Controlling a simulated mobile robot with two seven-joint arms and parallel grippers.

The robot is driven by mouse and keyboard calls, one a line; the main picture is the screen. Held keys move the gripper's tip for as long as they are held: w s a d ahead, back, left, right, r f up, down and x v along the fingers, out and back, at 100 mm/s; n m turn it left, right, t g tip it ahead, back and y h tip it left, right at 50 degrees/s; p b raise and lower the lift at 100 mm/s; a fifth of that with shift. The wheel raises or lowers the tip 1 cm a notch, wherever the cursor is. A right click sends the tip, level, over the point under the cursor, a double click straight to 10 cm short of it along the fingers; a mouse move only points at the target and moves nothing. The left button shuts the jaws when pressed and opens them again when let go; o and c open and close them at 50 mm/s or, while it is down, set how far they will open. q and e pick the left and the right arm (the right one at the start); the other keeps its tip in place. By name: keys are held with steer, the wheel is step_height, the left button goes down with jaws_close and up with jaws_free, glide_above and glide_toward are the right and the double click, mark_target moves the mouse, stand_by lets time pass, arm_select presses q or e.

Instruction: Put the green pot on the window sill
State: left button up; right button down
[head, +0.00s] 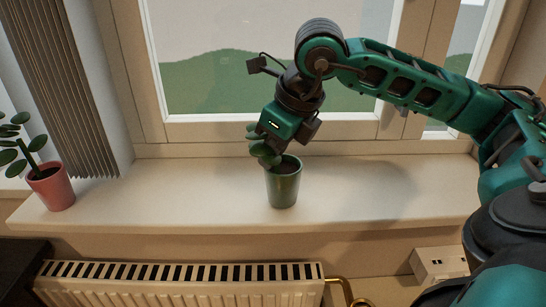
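The green pot (284,188) is upright at the middle of the window sill (155,195), and its base appears to rest on the sill. Dark soil shows inside its rim, and green leaves (262,150) show at its left. My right gripper (280,148) comes down from above, right over the pot's rim and leaves. Its fingertips are hidden by its own body and the leaves, so I cannot tell whether it grips the pot. My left gripper is not in view.
A pink pot (52,190) with a leafy plant stands at the sill's left end, beside a gathered curtain (70,80). The window (265,75) is behind. A radiator (180,285) is below the sill. The sill is clear on both sides of the green pot.

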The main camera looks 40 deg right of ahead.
steer(key=shift+f, duration=0.25)
steer(key=shift+f, duration=0.15)
steer(key=c, duration=1.1)
jaws_free()
steer(key=shift+c, duration=0.2)
